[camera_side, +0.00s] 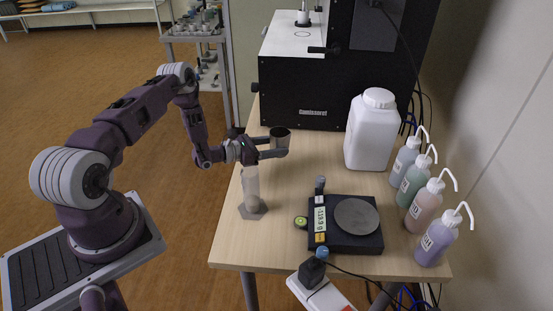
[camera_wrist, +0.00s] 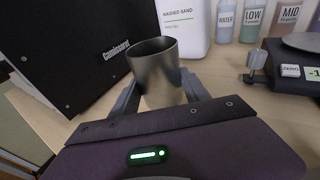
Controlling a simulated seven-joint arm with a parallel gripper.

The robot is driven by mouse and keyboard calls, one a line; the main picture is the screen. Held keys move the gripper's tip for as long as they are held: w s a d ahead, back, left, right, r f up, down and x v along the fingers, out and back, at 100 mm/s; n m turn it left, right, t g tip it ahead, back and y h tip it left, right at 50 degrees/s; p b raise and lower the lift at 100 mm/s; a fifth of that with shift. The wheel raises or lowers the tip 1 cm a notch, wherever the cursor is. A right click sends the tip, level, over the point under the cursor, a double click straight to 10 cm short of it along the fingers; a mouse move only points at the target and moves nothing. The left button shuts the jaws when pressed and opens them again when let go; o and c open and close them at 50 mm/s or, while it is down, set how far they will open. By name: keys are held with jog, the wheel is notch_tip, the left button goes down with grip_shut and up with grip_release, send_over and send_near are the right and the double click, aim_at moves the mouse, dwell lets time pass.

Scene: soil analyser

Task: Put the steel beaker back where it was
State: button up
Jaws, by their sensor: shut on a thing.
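The steel beaker (camera_wrist: 157,72) is a dark grey metal cup. It is upright between the two fingers of my gripper (camera_wrist: 160,98), which is shut on it. In the side view the beaker (camera_side: 280,135) is at the end of my gripper (camera_side: 275,147), over the table's left part in front of the black analyser. I cannot tell how high its base is above the table, as the fingers hide part of it.
A clear cylinder (camera_side: 251,187) with a hexagonal foot stands near the left table edge, close below my gripper. A black balance (camera_side: 345,240) is at the front. A white jug (camera_side: 370,135) and several wash bottles (camera_side: 437,238) stand right. The black analyser (camera_side: 305,95) is behind.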

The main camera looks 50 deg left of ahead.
aim_at(276, 165)
notch_tip(276, 165, down, 5)
jog(key=shift+r, duration=0.2)
jog(key=shift+f, duration=0.1)
jog(key=o, duration=1.6)
jog(key=shift+c, duration=0.2)
